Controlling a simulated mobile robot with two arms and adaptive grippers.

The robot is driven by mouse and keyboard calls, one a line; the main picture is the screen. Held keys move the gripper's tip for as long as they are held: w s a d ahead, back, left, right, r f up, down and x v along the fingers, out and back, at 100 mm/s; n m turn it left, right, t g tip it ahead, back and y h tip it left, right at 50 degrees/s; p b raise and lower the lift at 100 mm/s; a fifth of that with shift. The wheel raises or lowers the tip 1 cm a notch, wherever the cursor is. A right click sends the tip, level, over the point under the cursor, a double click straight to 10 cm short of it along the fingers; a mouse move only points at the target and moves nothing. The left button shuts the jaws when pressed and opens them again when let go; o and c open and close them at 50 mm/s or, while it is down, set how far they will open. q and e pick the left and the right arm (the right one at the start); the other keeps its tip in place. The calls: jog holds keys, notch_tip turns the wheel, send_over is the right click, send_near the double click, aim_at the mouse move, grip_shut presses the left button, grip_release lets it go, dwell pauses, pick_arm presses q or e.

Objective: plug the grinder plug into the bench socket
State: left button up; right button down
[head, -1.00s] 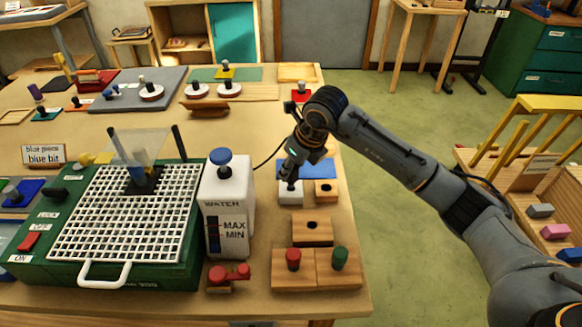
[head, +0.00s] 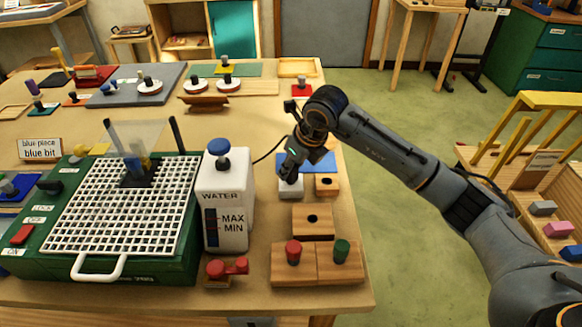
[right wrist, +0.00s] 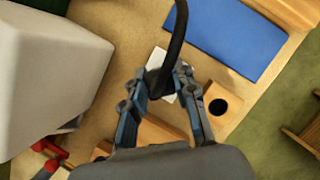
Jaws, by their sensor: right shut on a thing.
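My right gripper (head: 289,178) is low over a small pale block (head: 291,190) to the right of the water tank. In the right wrist view, the right gripper (right wrist: 161,82) is shut on the dark plug (right wrist: 158,86), and a thick black cable (right wrist: 178,35) runs up from it. The fingers hide much of the plug. I cannot tell whether it is clear of the pale block. Two wooden blocks with a dark hole stand near: a small one (head: 327,186) just right of the gripper and a larger one (head: 313,222) in front. I cannot tell which is the bench socket. My left gripper is out of view.
The green grinder (head: 150,268) with its white grid and the white water tank (head: 226,180) stand to the left. A blue mat (head: 325,161) lies behind the gripper. A wooden base with red and green knobs (head: 317,270) is in front. The bench's right edge is close.

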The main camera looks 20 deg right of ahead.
jog(key=shift+s+f, duration=0.1)
jog(key=shift+f, duration=0.3)
jog(key=c, duration=1)
grip_release()
jog(key=shift+r, duration=0.2)
jog(key=v, duration=1.1)
jog(key=shift+d+r, duration=0.1)
jog(key=shift+r, duration=0.2)
